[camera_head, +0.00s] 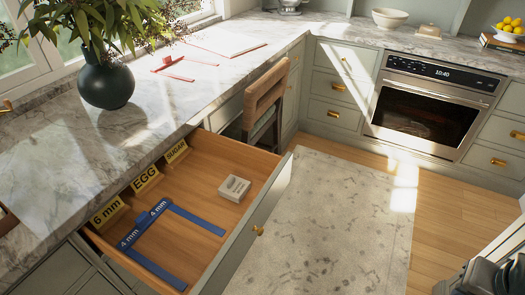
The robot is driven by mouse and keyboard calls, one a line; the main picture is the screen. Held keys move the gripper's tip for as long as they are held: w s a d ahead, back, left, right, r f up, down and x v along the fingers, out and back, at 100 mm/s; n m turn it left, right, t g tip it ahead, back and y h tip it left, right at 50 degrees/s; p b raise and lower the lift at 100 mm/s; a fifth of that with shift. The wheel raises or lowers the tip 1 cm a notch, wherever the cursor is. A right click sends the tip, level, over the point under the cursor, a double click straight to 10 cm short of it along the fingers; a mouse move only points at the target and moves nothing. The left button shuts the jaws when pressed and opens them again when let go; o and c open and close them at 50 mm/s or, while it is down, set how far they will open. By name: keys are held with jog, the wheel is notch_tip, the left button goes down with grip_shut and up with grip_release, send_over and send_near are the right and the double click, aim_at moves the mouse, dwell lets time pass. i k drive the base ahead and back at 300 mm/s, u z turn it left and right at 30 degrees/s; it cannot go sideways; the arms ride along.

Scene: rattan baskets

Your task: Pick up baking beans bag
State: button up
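A small white package (234,188) with dark print lies in the open wooden drawer (235,150), near its right side. The print is too small to read, so I cannot tell for sure that it is the baking beans bag. Dark grey parts of my arm show at the bottom right corner, partly cut off by the picture edge. They look like my gripper (490,277), but its fingers cannot be made out. It is well to the right of the drawer, apart from the package, and I see nothing held in it.
Blue strips (155,268) marked 4 mm and yellow label cards (145,178) are in the drawer's left part. A dark vase (106,82) stands on the marble counter above. A wooden chair (264,105) stands behind the drawer. The rug (325,220) right of the drawer is clear.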

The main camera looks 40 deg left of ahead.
aim_at(234, 189)
jog(key=u, duration=0.65)
jog(key=i, duration=1.05)
jog(key=u, duration=1.65)
jog(key=i, duration=0.5)
jog(key=u, duration=0.45)
